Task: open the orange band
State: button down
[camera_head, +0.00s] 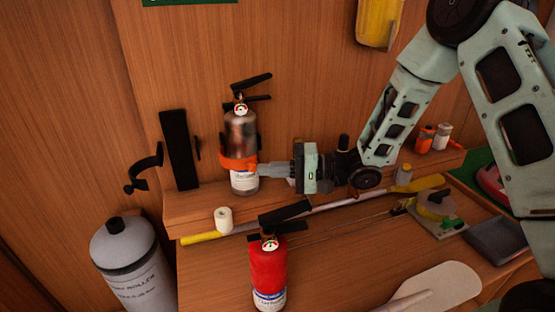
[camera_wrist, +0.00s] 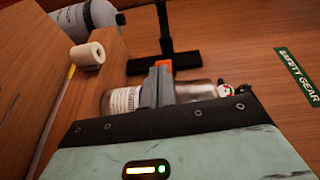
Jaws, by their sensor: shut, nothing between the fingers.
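The orange band (camera_head: 235,163) runs around the lower middle of a silver fire extinguisher (camera_head: 240,135) that stands upright on the shelf by the wooden wall. My gripper (camera_head: 264,169) comes in from the right, level with the band, with its fingertips at the band's right side. In the wrist view, my gripper (camera_wrist: 158,84) is shut with nothing between its fingers. A bit of the orange band (camera_wrist: 164,63) shows just past the fingertips; the fingers hide the rest. I cannot tell whether the tips touch the band or whether it is fastened.
A black bracket (camera_head: 179,150) is on the wall left of the extinguisher. A white roll (camera_head: 223,219) and a long yellow-ended pole (camera_head: 330,205) lie in front. A red extinguisher (camera_head: 268,274) stands nearer, and a grey cylinder (camera_head: 134,265) is at lower left.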

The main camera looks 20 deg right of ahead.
jog(key=shift+s+a, duration=0.5)
jog(key=shift+a, duration=0.25)
